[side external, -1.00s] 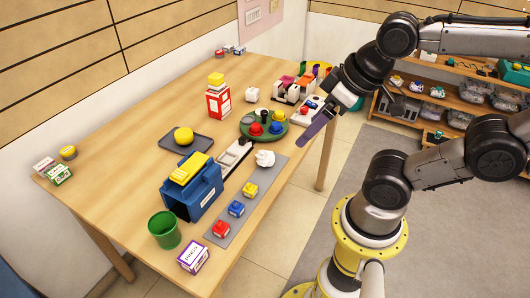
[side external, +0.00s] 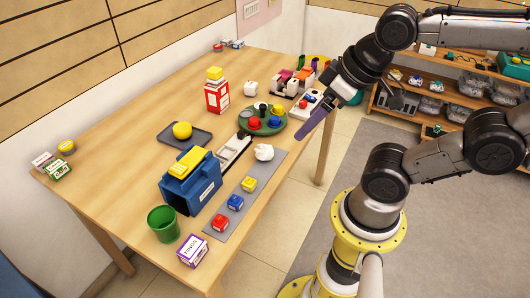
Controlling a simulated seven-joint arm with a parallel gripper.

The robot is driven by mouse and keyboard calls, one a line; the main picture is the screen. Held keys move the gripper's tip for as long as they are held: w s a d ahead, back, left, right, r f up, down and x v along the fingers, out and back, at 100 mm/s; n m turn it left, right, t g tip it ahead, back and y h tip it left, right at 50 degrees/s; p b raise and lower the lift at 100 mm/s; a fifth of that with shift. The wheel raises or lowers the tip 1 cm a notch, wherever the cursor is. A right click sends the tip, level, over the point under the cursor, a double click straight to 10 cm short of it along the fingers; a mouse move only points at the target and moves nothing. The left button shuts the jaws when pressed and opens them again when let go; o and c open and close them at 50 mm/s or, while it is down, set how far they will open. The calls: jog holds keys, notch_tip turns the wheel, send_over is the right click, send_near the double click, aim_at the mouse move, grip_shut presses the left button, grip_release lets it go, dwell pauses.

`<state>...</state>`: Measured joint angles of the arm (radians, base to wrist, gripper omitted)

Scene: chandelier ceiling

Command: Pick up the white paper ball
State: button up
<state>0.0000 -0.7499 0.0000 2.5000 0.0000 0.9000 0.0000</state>
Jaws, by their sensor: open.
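The white paper ball (side external: 264,151) is a crumpled lump at the far end of the grey strip mat (side external: 230,213), near the table's right edge. My gripper (side external: 312,129), with long purple fingers, hangs to the right of the ball and apart from it, by the table's right edge. It is open, with nothing seen in it. The fingers overlap in this view, so the gap between them is hidden. A second white lump (side external: 250,88) lies farther back; I cannot tell whether it is paper.
Yellow, blue (side external: 235,202) and red blocks line the mat. A blue bin (side external: 192,185) and a white tray (side external: 234,149) stand left of the ball. A green round tray (side external: 263,124) with coloured pieces is just behind it. The table's left back is mostly clear.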

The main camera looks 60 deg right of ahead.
jog(key=shift+o, duration=0.5)
jog(key=m+g, duration=0.6)
jog(key=m, duration=1.5)
send_over(264, 145)
notch_tip(264, 145, down, 12)
jog(key=f, duration=0.1)
notch_tip(264, 145, down, 13)
jog(key=shift+r, duration=0.2)
jog(key=c, duration=1.4)
